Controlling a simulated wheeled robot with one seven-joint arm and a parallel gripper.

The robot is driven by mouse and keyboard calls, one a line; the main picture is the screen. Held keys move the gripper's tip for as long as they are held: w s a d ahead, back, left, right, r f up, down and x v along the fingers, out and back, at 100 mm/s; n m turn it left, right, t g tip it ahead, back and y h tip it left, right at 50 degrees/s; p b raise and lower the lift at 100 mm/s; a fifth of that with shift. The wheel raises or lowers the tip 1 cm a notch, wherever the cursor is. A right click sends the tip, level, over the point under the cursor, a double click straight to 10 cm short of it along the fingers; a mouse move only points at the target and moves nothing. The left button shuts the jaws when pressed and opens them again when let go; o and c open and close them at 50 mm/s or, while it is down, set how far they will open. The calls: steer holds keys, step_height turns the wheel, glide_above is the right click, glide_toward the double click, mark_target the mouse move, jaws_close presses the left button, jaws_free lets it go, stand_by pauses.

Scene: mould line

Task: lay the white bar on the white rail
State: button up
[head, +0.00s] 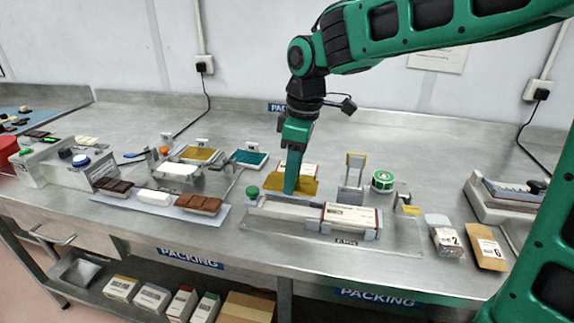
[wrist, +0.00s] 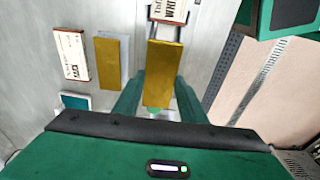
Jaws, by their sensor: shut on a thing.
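A white bar (head: 155,198) lies on a pale strip (head: 176,209) at the front left, between a dark brown bar (head: 113,185) and a lighter brown bar (head: 201,203). I cannot tell which part is the white rail. A flat white piece (head: 180,170) sits on a small stand behind the strip. My gripper (head: 290,191) is over the fixture right of the strip. In the wrist view, its fingers (wrist: 157,95) are shut on a gold bar (wrist: 163,72). The fingers partly hide the gold bar's sides.
A boxed bar (head: 349,218) sits in the fixture, right of my gripper. A green button (head: 252,191) is left of it. A second gold piece (wrist: 111,62) and a labelled box (wrist: 72,54) lie beside the held bar. A round green tin (head: 382,181) stands right.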

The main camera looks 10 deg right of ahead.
steer(key=shift+w+d+f, duration=0.1)
steer(key=shift+f, duration=0.25)
glide_above(291, 209)
steer(key=shift+w+d+f, duration=0.1)
steer(key=shift+d+f, duration=0.05)
steer(key=shift+f, duration=2.6)
steer(key=shift+f, duration=0.2)
steer(key=o, duration=1.2)
